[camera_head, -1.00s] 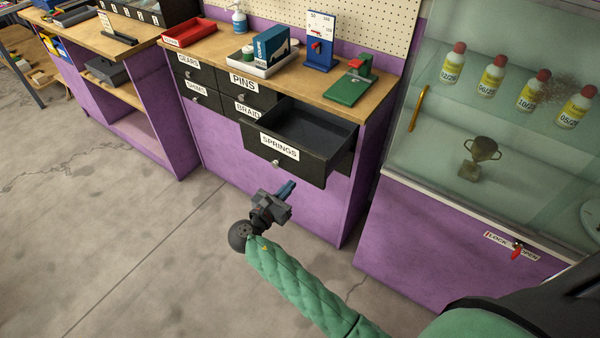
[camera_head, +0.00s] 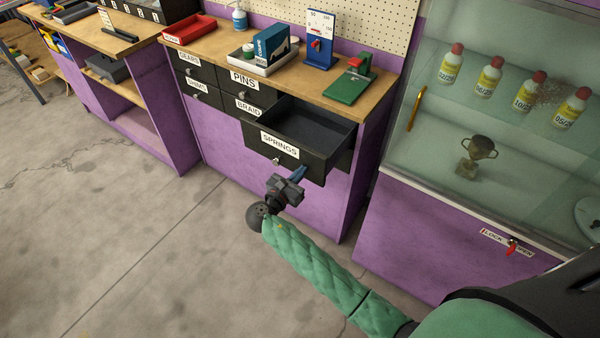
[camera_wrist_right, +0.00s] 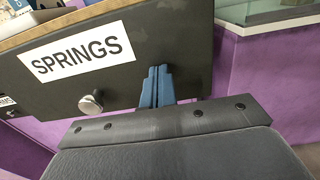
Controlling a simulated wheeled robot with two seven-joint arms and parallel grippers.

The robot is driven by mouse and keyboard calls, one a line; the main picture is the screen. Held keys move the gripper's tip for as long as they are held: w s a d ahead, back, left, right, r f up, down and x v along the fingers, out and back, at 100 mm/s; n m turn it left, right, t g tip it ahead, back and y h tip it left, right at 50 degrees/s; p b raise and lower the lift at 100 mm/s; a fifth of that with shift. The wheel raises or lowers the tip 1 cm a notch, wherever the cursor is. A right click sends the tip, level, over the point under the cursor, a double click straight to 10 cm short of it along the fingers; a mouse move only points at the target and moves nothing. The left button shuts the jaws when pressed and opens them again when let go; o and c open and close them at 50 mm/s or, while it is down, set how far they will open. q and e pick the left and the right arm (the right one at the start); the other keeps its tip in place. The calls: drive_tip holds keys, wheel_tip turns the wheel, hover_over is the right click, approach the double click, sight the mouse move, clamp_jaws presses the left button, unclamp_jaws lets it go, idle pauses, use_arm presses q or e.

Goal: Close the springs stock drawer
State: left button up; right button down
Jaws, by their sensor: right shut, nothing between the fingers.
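The springs drawer (camera_head: 312,158) is dark, labelled SPRINGS, and stands pulled out of the purple cabinet, with an empty-looking tray inside. Its front also fills much of the right wrist view (camera_wrist_right: 180,35), with a round silver knob (camera_wrist_right: 91,103) below the label. My right gripper (camera_head: 300,172) is shut and empty, its blue fingertips close in front of the lower part of the drawer front, right of the knob. In the right wrist view the fingers (camera_wrist_right: 157,85) are together against or just before the drawer face; I cannot tell if they touch. My left gripper is not in view.
Closed drawers labelled GEARS, PINS (camera_head: 243,80) and BRAID sit beside and above. The bench top (camera_head: 215,48) holds a red tray, a boxed item, a blue gauge and a green press (camera_head: 350,85). A glass-fronted case (camera_head: 480,110) stands right. The floor is clear.

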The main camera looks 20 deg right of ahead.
drive_tip(key=p+x, duration=0.1)
drive_tip(key=x, duration=0.8)
drive_tip(key=shift+w+d+r+p, duration=0.1)
drive_tip(key=shift+w+r+p, duration=0.05)
drive_tip(key=shift+p, duration=0.15)
hover_over(335, 143)
drive_tip(key=a, duration=0.1)
drive_tip(key=shift+s+a, duration=0.15)
drive_tip(key=shift+s, duration=0.2)
drive_tip(key=shift+w+d, duration=0.35)
drive_tip(key=shift+d, duration=0.15)
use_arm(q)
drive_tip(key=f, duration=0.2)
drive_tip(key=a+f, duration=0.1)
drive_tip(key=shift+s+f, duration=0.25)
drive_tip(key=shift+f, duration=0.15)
use_arm(e)
drive_tip(key=shift+d, duration=0.1)
